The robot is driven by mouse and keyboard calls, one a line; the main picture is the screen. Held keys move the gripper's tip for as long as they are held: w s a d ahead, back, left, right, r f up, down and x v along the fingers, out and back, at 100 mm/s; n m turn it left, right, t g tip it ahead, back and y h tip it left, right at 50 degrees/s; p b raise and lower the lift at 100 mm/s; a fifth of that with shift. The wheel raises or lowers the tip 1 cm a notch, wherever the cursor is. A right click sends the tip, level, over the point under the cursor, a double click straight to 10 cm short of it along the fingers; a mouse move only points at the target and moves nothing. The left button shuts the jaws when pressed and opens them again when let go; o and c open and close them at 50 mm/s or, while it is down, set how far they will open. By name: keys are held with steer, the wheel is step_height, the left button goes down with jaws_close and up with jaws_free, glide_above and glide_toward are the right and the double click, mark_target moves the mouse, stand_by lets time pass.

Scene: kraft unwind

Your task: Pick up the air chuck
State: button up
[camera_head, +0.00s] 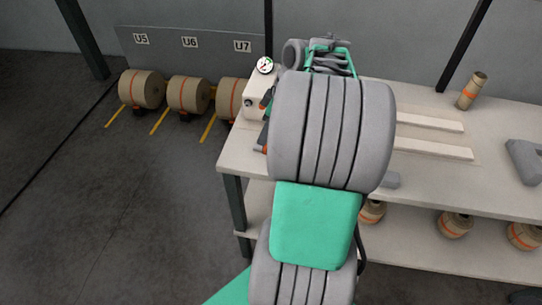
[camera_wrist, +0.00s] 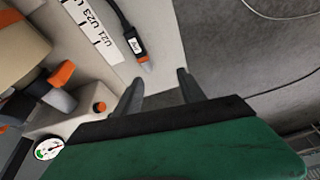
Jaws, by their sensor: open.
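In the head view my arm covers the middle of the bench, and I cannot make out the air chuck or my fingertips there.
A pale box with a round gauge (camera_head: 265,65) stands at the bench's left end. Beside it in the wrist view are a grey-and-orange tool (camera_wrist: 57,88) and a marked strip (camera_wrist: 93,30). A cardboard core (camera_head: 471,91) stands at right. Kraft rolls (camera_head: 142,89) sit by the wall.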

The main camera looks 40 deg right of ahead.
steer(key=shift+n+t+y, duration=0.3)
steer(key=shift+n, duration=0.4)
steer(key=s+d+f, duration=0.1)
steer(key=d, duration=0.1)
steer(key=s+d+f, duration=0.1)
steer(key=d, duration=0.1)
steer(key=s+d+f, duration=0.1)
steer(key=d, duration=0.1)
steer(key=shift+s+d+f+b, duration=0.2)
steer(key=shift+d+b, duration=0.1)
steer(key=shift+d, duration=0.1)
steer(key=x, duration=0.7)
jaws_close()
steer(key=shift+r, duration=0.1)
